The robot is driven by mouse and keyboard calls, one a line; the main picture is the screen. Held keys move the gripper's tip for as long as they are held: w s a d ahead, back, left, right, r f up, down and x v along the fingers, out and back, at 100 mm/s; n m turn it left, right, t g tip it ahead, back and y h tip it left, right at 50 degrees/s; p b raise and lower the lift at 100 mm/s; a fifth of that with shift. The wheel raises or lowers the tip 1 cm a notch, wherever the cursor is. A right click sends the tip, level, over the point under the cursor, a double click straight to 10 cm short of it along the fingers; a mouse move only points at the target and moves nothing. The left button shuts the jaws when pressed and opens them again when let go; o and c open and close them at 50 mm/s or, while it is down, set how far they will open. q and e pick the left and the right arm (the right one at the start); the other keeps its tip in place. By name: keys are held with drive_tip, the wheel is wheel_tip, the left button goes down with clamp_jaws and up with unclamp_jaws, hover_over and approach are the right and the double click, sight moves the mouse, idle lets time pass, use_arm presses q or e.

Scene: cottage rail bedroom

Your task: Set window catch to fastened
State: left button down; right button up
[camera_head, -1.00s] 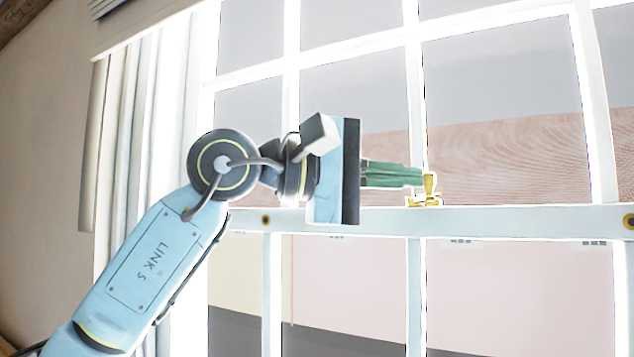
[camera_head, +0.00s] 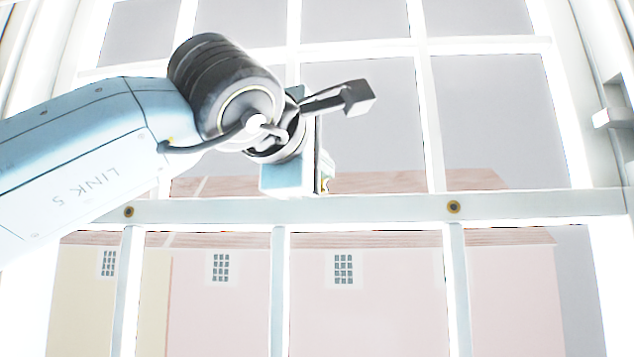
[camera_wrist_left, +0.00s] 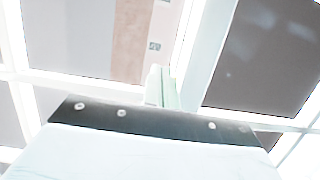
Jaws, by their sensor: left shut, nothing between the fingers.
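The window catch (camera_head: 326,184) shows in the head view only as a small gold bit at the right edge of my left gripper, just above the window's middle rail. The rest of it is hidden, so its setting cannot be told. My left gripper (camera_wrist_left: 163,86) points at the window, and its pale green fingers are shut and empty in the left wrist view. In the head view its body (camera_head: 288,178) hides the fingers, so I cannot tell whether they touch the catch. The catch is not discernible in the left wrist view. My right gripper is not in view.
The white middle rail (camera_head: 380,208) runs across the window, with round brass fittings (camera_head: 453,207) on it. White glazing bars (camera_head: 430,120) divide the panes. A white bracket (camera_head: 612,118) juts from the frame at the right. The space right of my gripper is clear.

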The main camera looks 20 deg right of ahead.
use_arm(q)
drive_tip(key=shift+w+d, duration=0.4)
drive_tip(key=shift+d, duration=0.2)
idle(0.3)
drive_tip(key=s+a+b, duration=0.4)
drive_tip(key=s, duration=0.9)
drive_tip(key=shift+r+b, duration=0.25)
drive_tip(key=shift+b, duration=0.1)
